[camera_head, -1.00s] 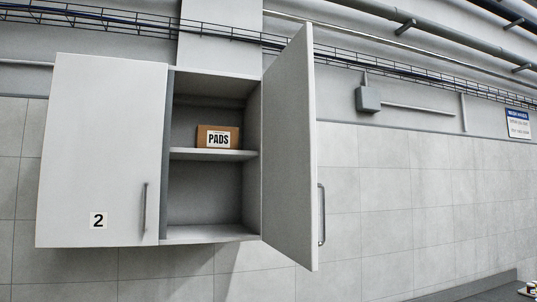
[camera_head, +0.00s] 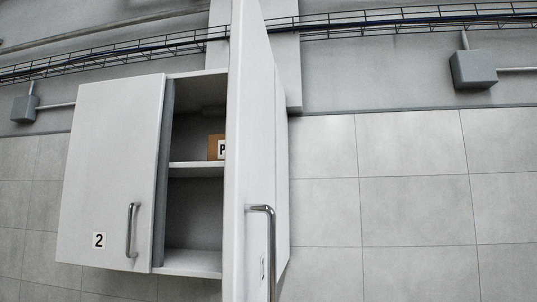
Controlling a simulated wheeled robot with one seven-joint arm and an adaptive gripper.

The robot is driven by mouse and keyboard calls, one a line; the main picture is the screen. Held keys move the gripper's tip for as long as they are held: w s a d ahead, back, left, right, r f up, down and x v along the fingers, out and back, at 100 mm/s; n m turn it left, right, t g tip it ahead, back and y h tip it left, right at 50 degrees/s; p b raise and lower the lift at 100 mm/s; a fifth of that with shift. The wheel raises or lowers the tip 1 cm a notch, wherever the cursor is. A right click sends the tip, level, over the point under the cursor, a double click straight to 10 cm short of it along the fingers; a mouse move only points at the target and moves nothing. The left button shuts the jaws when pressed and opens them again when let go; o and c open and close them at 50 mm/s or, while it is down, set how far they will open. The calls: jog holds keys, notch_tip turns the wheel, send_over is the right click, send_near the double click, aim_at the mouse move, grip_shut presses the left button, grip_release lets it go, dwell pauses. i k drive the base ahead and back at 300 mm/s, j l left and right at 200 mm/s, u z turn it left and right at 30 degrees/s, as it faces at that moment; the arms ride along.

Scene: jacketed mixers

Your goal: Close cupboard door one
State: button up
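The wall cupboard shows in the head view. Its right-hand door (camera_head: 254,130) stands wide open, swung out toward me and seen nearly edge-on. A metal bar handle (camera_head: 270,230) is on its outer face near the free edge. A small label (camera_head: 263,267) behind the handle is too foreshortened to read. The left door, marked 2 (camera_head: 105,170), is shut and has its own bar handle (camera_head: 130,230). The open door hides part of the cupboard's inside. My gripper is not in view.
A brown box (camera_head: 215,147) with a partly hidden label stands on the cupboard's middle shelf (camera_head: 195,170). A grey wall box (camera_head: 473,69) is at the upper right. The tiled wall right of the cupboard is bare.

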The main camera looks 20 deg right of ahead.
aim_at(249, 274)
jog(key=k, duration=0.95)
